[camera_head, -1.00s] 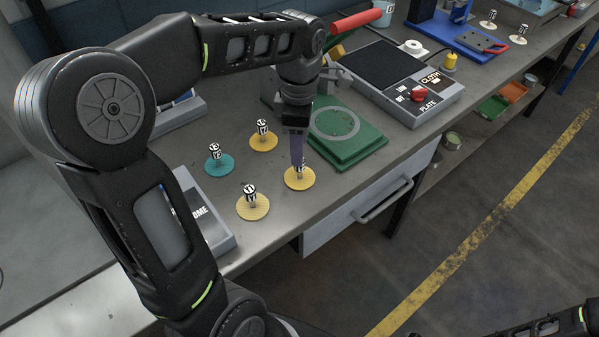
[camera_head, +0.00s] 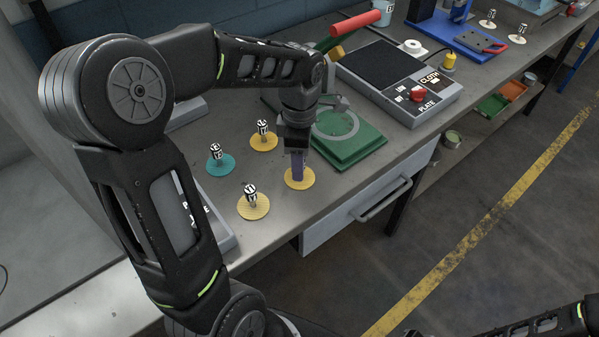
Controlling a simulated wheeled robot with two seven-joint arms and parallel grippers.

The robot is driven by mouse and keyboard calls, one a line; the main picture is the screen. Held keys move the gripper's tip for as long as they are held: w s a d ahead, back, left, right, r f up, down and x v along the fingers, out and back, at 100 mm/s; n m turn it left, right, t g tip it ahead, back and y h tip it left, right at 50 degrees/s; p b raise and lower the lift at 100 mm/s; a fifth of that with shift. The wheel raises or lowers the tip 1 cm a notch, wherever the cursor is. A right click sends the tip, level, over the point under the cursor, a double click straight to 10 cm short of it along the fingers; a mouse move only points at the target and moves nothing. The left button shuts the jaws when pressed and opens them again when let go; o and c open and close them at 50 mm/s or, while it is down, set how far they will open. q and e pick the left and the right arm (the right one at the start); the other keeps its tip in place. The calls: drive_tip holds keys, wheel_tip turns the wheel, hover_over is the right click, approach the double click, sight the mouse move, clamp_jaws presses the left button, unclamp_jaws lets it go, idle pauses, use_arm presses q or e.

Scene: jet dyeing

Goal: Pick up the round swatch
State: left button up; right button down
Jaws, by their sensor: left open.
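Several round swatches with upright labelled knobs lie on the grey bench. A yellow one (camera_head: 300,180) is directly under my left gripper (camera_head: 298,176), whose fingers hide its knob. The jaws are open, and I cannot see whether they touch the knob. Another yellow swatch (camera_head: 253,208) lies nearer, a third yellow one (camera_head: 264,141) farther back, and a teal one (camera_head: 221,166) to the left. My right gripper is out of view; only a part of my right arm shows at the bottom right.
A green board with a grey ring (camera_head: 350,150) lies right beside the gripper. A device with a dark pad and red knob (camera_head: 418,95) stands behind it. A grey labelled box (camera_head: 222,236) is partly hidden by my left arm. The bench's front edge and drawer (camera_head: 350,215) are close.

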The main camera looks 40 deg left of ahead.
use_arm(q)
clamp_jaws()
idle(0.4)
idle(0.9)
